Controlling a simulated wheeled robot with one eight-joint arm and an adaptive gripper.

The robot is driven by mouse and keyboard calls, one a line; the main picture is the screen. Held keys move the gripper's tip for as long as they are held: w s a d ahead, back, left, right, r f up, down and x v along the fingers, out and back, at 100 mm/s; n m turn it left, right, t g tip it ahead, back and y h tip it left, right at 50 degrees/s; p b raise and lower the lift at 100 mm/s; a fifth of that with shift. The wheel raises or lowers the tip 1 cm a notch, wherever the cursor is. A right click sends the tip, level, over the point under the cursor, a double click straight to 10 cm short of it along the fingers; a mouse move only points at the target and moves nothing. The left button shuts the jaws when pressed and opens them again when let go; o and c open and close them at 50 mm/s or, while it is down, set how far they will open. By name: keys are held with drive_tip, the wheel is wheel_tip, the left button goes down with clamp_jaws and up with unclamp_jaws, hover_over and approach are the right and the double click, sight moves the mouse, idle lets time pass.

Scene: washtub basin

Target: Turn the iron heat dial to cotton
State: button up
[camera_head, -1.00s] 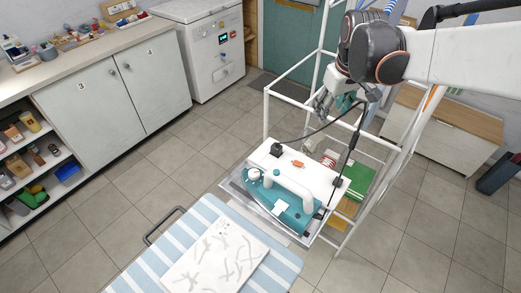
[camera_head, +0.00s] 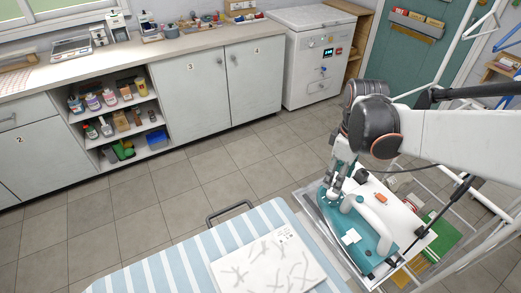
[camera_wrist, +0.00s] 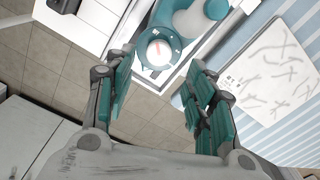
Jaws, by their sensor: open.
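The teal and white iron (camera_head: 366,222) rests on a white stand (camera_head: 402,222) at the right end of the striped ironing board. Its round white heat dial (camera_wrist: 158,52), with a red pointer mark, shows in the wrist view on the iron's teal body. The dial lettering is too small to read. My gripper (camera_wrist: 155,98) is open and empty, its teal fingers spread on either side below the dial in the picture, apart from it. In the head view my gripper (camera_head: 335,187) hangs just above the dial end of the iron and partly hides it.
The striped ironing board (camera_head: 180,262) carries a white patterned cloth (camera_head: 268,262). A metal frame rack (camera_head: 470,262) stands around the iron stand at the right. A cable runs near my arm. Cabinets (camera_head: 205,100) line the back wall, with clear tiled floor in front.

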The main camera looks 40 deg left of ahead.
wheel_tip(320, 180, down, 6)
drive_tip(key=shift+w+f+b, duration=0.1)
drive_tip(key=shift+f+b, duration=0.05)
drive_tip(key=shift+b, duration=0.55)
drive_tip(key=c, duration=1.1)
